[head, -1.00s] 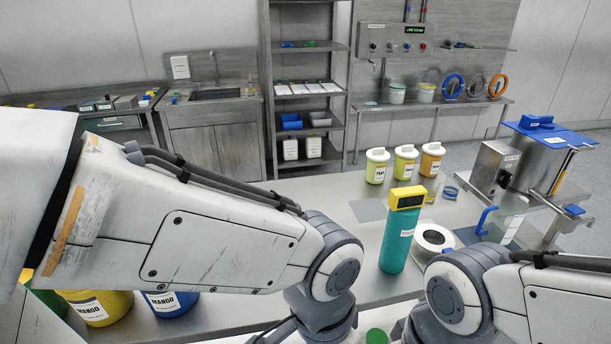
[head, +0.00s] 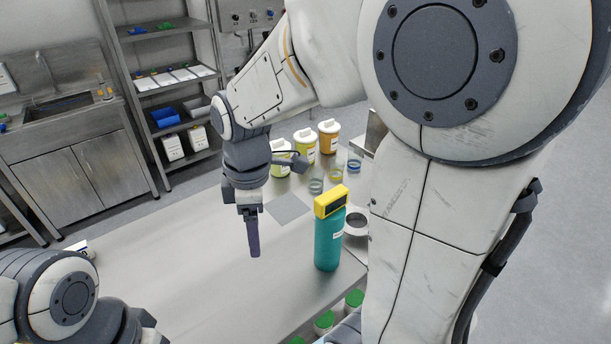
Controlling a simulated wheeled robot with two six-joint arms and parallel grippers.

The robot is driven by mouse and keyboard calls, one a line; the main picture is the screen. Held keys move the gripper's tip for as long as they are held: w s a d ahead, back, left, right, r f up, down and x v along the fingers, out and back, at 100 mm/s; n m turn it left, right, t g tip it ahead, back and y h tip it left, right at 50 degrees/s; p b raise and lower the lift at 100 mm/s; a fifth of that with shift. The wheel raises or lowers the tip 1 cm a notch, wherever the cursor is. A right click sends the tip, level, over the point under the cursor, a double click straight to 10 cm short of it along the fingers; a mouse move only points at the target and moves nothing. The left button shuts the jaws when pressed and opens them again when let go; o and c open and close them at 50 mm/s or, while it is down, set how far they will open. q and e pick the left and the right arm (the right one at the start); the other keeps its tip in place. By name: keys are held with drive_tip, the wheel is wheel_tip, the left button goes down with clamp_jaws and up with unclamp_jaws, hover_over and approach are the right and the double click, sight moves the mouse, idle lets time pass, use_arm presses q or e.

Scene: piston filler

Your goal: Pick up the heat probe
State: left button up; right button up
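A teal upright cylinder with a yellow head and a dark window (head: 328,236) stands on the steel table; it looks like the heat probe, though I cannot read its label. My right gripper (head: 254,250) hangs pointing down over the table, left of the teal device and apart from it. Its fingers appear edge-on as one dark strip, so I cannot tell whether they are open; no object shows in them. My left arm is at the lower left, and its fingertips are not in view.
Several lidded jars (head: 328,137) and small glass containers (head: 316,186) stand behind the teal device. The table's left part (head: 170,255) is clear.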

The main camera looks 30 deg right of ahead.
drive_tip(key=w+d+r+n+p, duration=0.2)
drive_tip(key=w+d+r+n, duration=0.15)
drive_tip(key=d, duration=0.65)
drive_tip(key=n+p, duration=0.2)
approach(332, 194)
drive_tip(key=shift+w+a+f+h, duration=0.15)
drive_tip(key=shift+w+a+h, duration=0.15)
drive_tip(key=shift+w+a, duration=0.4)
drive_tip(key=shift+s+d+f+p, duration=0.15)
drive_tip(key=shift+d+f, duration=0.05)
drive_tip(key=shift+d, duration=0.15)
drive_tip(key=shift+s+d+f+p, duration=0.15)
drive_tip(key=shift+s+d+f, duration=0.05)
drive_tip(key=shift+d, duration=0.15)
wheel_tip(332, 194, down, 4)
drive_tip(key=shift+r, duration=0.15)
drive_tip(key=f, duration=0.1)
drive_tip(key=f+p, duration=0.1)
drive_tip(key=f, duration=0.1)
drive_tip(key=f+p, duration=0.1)
drive_tip(key=shift+s+a+f, duration=0.25)
drive_tip(key=shift+f, duration=0.1)
use_arm(q)
wheel_tip(332, 194, up, 8)
use_arm(e)
drive_tip(key=shift+f, duration=0.55)
drive_tip(key=shift+f, duration=0.25)
drive_tip(key=shift+w, duration=0.1)
clamp_jaws()
